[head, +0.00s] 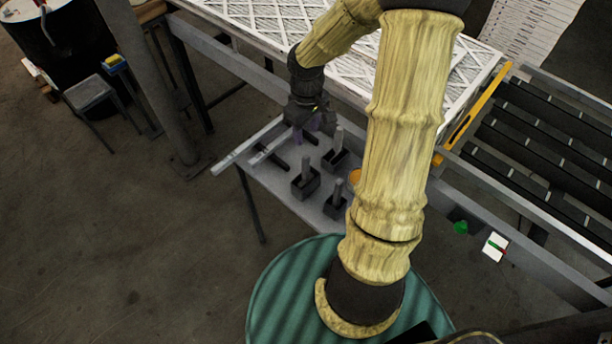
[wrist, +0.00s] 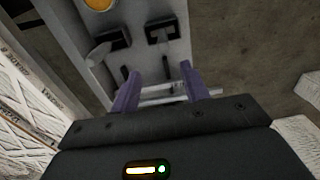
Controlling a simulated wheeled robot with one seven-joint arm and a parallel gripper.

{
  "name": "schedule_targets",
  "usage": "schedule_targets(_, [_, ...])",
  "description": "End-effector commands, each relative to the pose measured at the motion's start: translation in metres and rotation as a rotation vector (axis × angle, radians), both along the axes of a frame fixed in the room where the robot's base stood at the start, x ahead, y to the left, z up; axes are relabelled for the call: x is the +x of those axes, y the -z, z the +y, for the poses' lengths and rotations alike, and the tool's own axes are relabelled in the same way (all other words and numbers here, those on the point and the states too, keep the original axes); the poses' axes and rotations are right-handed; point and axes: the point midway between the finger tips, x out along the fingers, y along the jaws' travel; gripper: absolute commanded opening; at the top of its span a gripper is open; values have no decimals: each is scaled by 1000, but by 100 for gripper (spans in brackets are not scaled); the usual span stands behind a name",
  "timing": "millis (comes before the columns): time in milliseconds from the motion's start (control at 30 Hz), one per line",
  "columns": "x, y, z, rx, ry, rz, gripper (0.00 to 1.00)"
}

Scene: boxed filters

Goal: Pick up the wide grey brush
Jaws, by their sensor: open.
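Two long pale grey bars, which look like wide brush heads, lie at the far left end of a small grey table; one bar (head: 266,151) shows in the head view and in the wrist view (wrist: 165,98). Dark handle-like rods (head: 279,161) lie beside them. Several dark blocks with upright grey handles (head: 306,182) stand further along; two show in the wrist view (wrist: 110,42). I cannot tell for certain which is the wide grey brush. My gripper (head: 308,133) is open and empty above the table; its purple fingers (wrist: 162,80) point toward the rods and bars.
The small table (head: 283,194) also holds an orange round thing (head: 354,176). A rack of white pleated filters (head: 250,22) stands behind and a roller conveyor (head: 540,130) at the right. A grey post (head: 150,80) rises at the left. Floor at the lower left is clear.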

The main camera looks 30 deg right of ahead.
Motion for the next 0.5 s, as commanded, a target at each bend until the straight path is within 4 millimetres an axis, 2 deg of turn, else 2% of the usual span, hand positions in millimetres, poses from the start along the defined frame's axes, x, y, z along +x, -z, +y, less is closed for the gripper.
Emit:
schedule_targets(300, [-1,57,2,2,-5,3,45])
schedule_targets(500, [-1,85,1,1,-2,1,45])
